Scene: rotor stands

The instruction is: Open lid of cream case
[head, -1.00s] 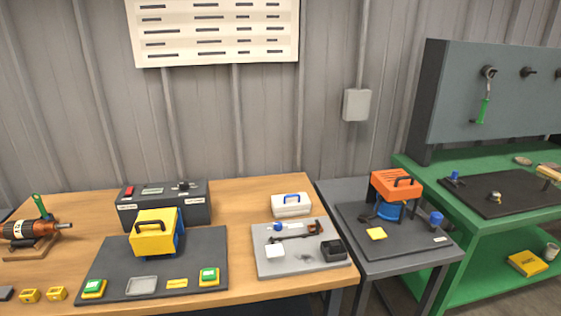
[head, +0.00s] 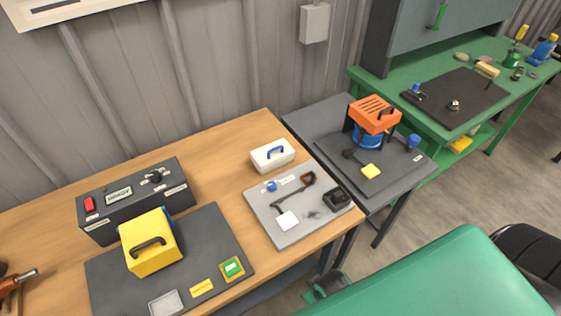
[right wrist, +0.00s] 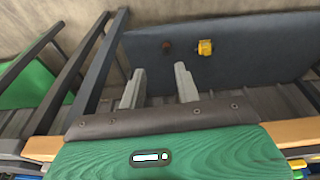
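The cream case (head: 272,155) is a small whitish box with a blue handle on its lid. It stands on the wooden bench in the head view, just behind a light grey board, and its lid looks shut. My right gripper shows in the right wrist view (right wrist: 158,82). Its two grey fingers stand apart with nothing between them. The cream case is not recognisable in that view. My left gripper is not in view.
The grey board (head: 262,218) holds small parts in front of the case. A dark grey box (head: 140,212) and a yellow case (head: 150,248) stand to the left. An orange-topped device (head: 374,113) is on the grey table at right. Bare bench (head: 222,160) lies left of the case.

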